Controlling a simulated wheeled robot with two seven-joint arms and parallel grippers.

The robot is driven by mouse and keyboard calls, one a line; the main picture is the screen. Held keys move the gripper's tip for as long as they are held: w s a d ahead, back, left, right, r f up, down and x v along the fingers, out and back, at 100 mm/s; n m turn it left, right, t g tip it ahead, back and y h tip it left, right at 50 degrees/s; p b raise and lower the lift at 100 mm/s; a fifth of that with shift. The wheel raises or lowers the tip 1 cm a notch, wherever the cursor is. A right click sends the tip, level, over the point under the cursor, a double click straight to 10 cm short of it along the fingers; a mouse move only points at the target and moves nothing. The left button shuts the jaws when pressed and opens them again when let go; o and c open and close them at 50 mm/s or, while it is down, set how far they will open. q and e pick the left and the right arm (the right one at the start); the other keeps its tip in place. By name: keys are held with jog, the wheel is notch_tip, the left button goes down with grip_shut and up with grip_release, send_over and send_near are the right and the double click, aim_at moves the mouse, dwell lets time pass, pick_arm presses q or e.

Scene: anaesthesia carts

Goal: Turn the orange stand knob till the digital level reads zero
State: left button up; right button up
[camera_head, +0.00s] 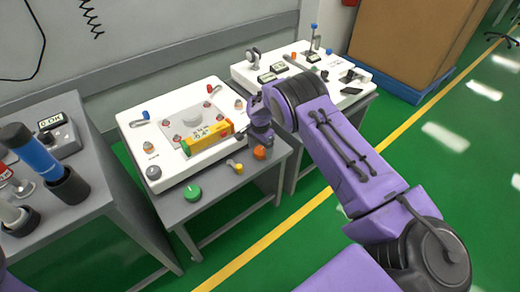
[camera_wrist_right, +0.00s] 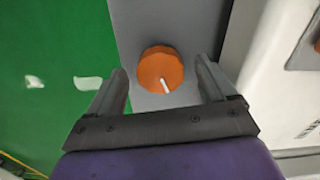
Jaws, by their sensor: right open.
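The orange stand knob (camera_head: 260,153) sits on the grey front shelf of the middle cart. In the right wrist view the knob (camera_wrist_right: 160,68) is round, with a white pointer line toward its lower edge. My right gripper (camera_wrist_right: 161,72) is open, with one finger on either side of the knob and a visible gap to each. My left gripper is not in view.
A green knob (camera_head: 192,193) and a yellow lever (camera_head: 235,167) share the shelf. A second white-topped cart (camera_head: 300,68) stands behind. A grey table (camera_head: 62,225) with blue and dark cylinders is at the left. The green floor at front right is open.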

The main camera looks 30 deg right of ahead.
aim_at(260, 151)
notch_tip(260, 151, up, 10)
jog(key=shift+f+p, duration=0.15)
jog(key=shift+p, duration=0.25)
jog(key=shift+s, duration=0.1)
